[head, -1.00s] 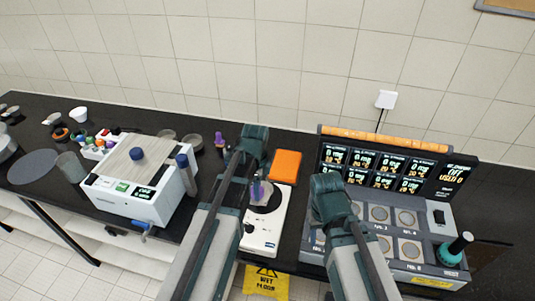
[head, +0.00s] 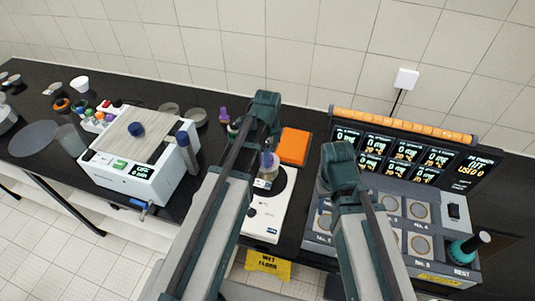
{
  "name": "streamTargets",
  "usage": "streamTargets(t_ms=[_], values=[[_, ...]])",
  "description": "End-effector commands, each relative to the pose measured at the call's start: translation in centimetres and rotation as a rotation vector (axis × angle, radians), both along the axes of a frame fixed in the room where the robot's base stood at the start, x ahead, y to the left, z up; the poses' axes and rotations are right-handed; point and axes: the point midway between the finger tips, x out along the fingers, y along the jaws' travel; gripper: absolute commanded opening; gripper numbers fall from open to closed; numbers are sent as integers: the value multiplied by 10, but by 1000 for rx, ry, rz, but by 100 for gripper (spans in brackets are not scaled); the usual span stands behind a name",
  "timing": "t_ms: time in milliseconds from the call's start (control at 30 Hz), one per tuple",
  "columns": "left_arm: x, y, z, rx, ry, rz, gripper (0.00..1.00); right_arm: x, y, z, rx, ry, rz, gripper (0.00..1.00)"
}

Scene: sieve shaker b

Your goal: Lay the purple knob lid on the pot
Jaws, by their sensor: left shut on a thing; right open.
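My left gripper (head: 268,143) is over the white hotplate (head: 262,222), mostly hidden by its own wrist and arm. It is shut on a small purple upright piece, which looks like the knob of the purple knob lid (head: 267,160). A small pale round vessel, apparently the pot (head: 264,183), is below the knob on the dark plate, partly behind my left arm. I cannot tell whether lid and pot touch. My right gripper (head: 342,182) is open; its fingers are mostly hidden below the wrist, by the grey station.
An orange block (head: 294,146) lies behind the hotplate. A grey station with lit displays (head: 400,165) fills the right. A white box machine (head: 135,165) stands left. Another purple-topped item (head: 223,115) stands behind my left arm. A yellow floor sign (head: 268,265) is below the bench edge.

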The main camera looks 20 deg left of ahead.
Motion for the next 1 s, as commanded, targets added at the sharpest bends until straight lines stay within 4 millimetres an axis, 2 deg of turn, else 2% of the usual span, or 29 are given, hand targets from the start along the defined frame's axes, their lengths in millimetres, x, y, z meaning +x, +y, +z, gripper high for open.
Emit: streamTargets(t_ms=[33,333,1000], values=[[0,0,-10,0,0,0,4,0,0,-10,0,0,1,50],[0,0,-37,0,0,0,4,0,0,-37,-2,0,8,50],[0,0,-40,0,0,0,4,0,0,-40,-2,0,9,50]])
